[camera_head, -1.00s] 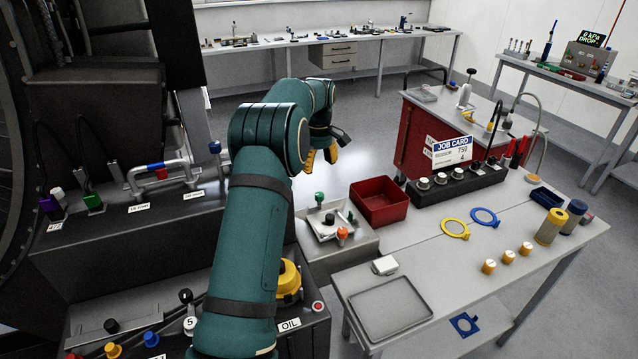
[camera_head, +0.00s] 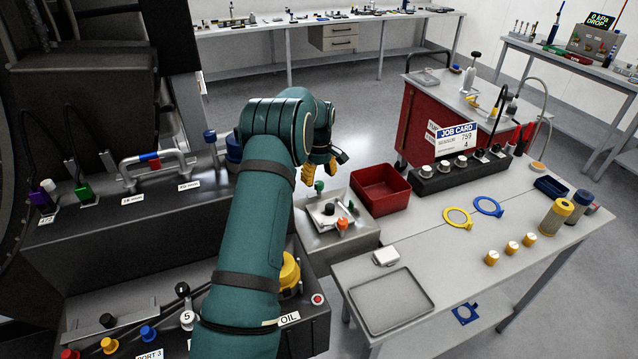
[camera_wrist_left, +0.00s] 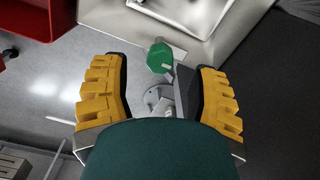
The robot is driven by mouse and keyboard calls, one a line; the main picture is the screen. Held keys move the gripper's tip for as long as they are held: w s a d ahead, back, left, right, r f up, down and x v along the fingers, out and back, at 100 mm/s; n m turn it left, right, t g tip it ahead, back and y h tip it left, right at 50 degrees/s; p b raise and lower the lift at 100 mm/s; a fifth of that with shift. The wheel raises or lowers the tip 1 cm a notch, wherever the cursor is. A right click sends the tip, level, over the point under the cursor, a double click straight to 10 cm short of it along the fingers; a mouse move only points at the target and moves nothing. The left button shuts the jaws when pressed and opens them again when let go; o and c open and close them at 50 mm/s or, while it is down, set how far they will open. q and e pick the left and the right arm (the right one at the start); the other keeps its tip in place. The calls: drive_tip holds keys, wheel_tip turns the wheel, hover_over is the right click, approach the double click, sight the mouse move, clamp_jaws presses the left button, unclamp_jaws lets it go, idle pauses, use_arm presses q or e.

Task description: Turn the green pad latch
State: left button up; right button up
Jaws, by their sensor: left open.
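My left gripper (camera_head: 320,172), with yellow ridged fingers, is just above and behind the latch in the head view. In the wrist view my left gripper (camera_wrist_left: 164,70) is open, with one finger on each side of the pad. No contact shows. My right gripper is out of view.
An orange knob (camera_head: 343,222) stands on the same box. A red bin (camera_head: 381,189) is close on its right, and the workbench (camera_head: 420,245) with rings and caps lies beyond. The dark engine housing with a yellow cap (camera_head: 289,272) is at left.

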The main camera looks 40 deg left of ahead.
sight(319, 183)
use_arm(q)
drive_tip(key=shift+f, duration=1.6)
clamp_jaws()
